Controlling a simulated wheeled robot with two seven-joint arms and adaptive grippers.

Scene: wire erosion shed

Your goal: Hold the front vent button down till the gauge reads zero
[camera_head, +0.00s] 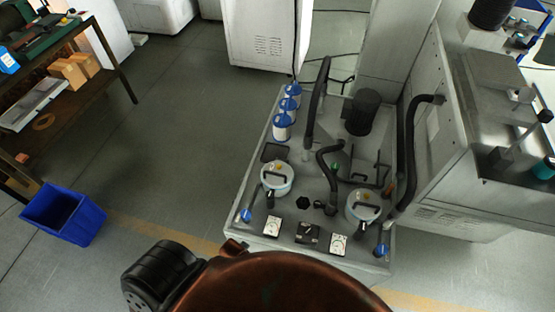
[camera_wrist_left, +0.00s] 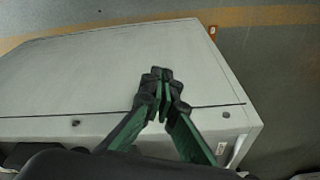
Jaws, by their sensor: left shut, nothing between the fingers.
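The grey filter unit (camera_head: 325,262) stands in the middle of the head view. Two white dial gauges, one on the left (camera_head: 272,226) and one on the right (camera_head: 339,243), sit along its front edge; their needles are too small to read. Two round lidded canisters, left (camera_head: 276,180) and right (camera_head: 363,208), stand behind them, each with a small yellowish spot on its lid. I cannot tell which part is the front vent button. My left gripper (camera_wrist_left: 162,76) is shut and empty in the left wrist view, in front of a pale grey panel (camera_wrist_left: 60,80). My right gripper is not in view.
Black hoses (camera_head: 316,105) rise from the unit, and blue-and-white cylinders (camera_head: 283,125) stand at its back left. A grey machine (camera_head: 440,160) closes off the right. A blue bin (camera_head: 62,214) and a workbench (camera_head: 60,110) are at left. The floor between is clear.

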